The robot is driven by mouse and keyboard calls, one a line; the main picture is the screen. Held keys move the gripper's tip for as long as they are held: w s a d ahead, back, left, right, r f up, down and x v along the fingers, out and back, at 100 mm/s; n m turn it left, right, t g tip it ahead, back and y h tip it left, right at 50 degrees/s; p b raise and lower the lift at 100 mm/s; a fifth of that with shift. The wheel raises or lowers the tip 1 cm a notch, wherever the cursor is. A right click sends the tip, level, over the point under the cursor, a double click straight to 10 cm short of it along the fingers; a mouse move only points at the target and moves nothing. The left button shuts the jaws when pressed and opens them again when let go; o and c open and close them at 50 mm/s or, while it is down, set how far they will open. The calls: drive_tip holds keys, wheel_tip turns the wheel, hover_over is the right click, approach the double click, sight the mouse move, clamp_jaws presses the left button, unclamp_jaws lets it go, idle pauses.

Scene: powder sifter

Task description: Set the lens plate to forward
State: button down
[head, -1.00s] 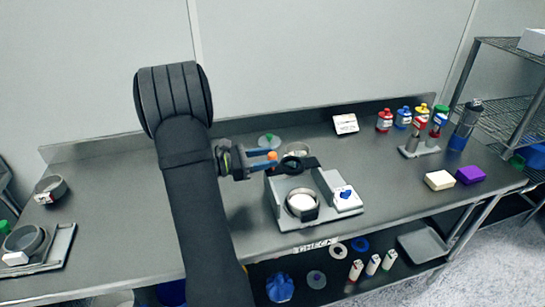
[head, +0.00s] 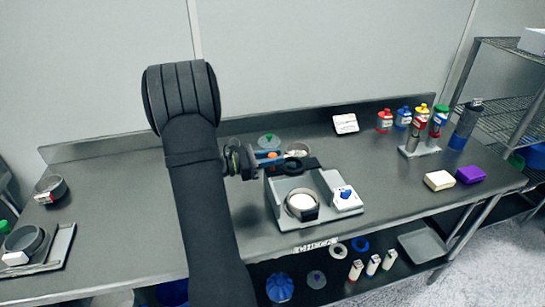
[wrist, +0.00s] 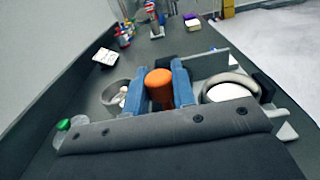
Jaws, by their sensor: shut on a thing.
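The sifter machine (head: 277,211) is a light grey unit on the bench. A black plate with a ring (head: 292,167), which looks like the lens plate, sits over its back part. An orange knob (wrist: 159,91) stands upright at the plate's left end in the head view. My gripper (head: 275,156) reaches in from the left, its blue fingers shut on the orange knob. In the wrist view the fingers press on both sides of the knob. Whether the knob joins the plate is hidden by the fingers.
A round pan with white contents (head: 302,203) sits in the machine's front, beside a control box with a blue knob (head: 345,194). A green-topped disc (head: 269,141) and a grey bowl (head: 298,149) stand behind.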

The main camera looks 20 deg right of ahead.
drive_tip(key=s, duration=1)
drive_tip(key=shift+s, duration=0.3)
drive_tip(key=c, duration=1.3)
unclamp_jaws()
drive_tip(key=shift+o, duration=0.5)
drive_tip(key=a, duration=1.7)
drive_tip(key=shift+a, duration=0.2)
drive_tip(key=shift+d, duration=0.1)
drive_tip(key=d, duration=1.7)
